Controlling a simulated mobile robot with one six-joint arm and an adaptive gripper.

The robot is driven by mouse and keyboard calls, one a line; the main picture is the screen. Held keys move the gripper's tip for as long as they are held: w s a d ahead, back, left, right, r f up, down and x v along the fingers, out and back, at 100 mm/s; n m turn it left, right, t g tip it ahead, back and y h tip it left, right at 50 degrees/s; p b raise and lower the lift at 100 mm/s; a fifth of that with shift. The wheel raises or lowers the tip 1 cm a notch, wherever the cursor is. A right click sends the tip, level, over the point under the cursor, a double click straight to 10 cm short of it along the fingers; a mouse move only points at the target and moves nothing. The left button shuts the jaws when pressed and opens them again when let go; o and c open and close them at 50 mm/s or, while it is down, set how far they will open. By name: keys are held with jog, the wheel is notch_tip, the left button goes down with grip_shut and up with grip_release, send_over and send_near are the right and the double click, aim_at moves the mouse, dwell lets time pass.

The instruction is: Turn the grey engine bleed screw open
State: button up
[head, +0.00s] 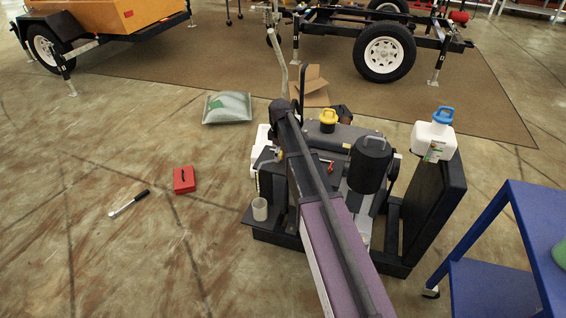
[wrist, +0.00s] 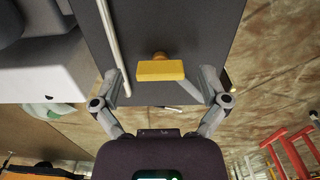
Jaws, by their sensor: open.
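In the wrist view a yellow T-shaped handle (wrist: 160,71) on a short stem stands out from a dark grey panel. It looks like the bleed screw, though the handle is yellow. My gripper (wrist: 161,74) is open, with one fingertip on each side of the handle and a clear gap on both sides. Nothing is held.
A thin grey rod (wrist: 112,40) runs close by the left finger. A black canister (head: 369,165) and a yellow cap (head: 328,116) are on the engine, with a white jug (head: 433,139) at right. A grey cup (head: 260,209) stands at the frame's left. Floor farther left is mostly open.

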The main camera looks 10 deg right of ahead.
aim_at(280, 154)
jog(key=shift+m, duration=0.4)
jog(key=m, duration=0.3)
jog(key=shift+m, duration=0.3)
jog(key=m, duration=0.4)
jog(key=shift+m, duration=0.3)
jog(key=m, duration=0.9)
jog(key=shift+r+p, duration=0.35)
notch_tip(280, 154, up, 13)
jog(key=p, duration=1.3)
jog(key=s+f+n+b, duration=0.5)
jog(key=s+f+b, duration=1.7)
jog(key=s, duration=0.4)
jog(key=shift+f+n, duration=0.15)
jog(key=shift+n, duration=0.25)
